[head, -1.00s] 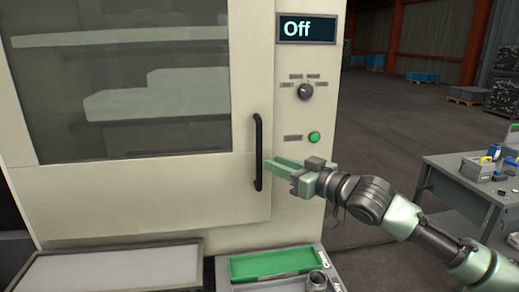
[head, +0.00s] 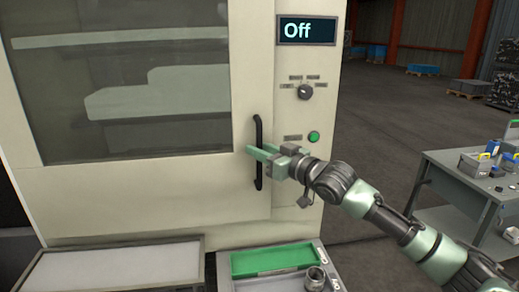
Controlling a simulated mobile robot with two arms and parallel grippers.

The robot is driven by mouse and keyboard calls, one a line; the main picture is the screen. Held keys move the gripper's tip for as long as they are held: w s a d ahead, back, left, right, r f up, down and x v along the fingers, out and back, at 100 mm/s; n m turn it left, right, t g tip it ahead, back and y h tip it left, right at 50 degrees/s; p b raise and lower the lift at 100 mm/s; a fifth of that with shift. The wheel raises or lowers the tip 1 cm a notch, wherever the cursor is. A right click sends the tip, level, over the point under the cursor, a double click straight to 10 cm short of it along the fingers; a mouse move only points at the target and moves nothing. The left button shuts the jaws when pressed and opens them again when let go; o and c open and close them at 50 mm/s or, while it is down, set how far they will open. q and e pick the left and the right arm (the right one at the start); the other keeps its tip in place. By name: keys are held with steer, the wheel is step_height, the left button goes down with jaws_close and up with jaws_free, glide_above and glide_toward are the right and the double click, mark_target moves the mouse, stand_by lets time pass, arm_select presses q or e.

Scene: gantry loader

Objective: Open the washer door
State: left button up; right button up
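The washer door (head: 150,190) is a cream panel with a large dark window, and it looks closed. Its black vertical handle (head: 258,182) is on the right side of the door. My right gripper (head: 255,150) is at the handle, with its pale green fingers reaching across the handle's middle. The fingers look a little apart, one above the other in the picture; whether they touch the handle I cannot tell. My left gripper is not in view.
The control panel has an "Off" display (head: 306,30), a dark knob (head: 305,92) and a green button (head: 314,137). Below stand a green tray (head: 272,260) and a pale-topped box (head: 115,270). A grey workbench (head: 465,180) is at right.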

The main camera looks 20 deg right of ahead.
jaws_close()
stand_by(1.3)
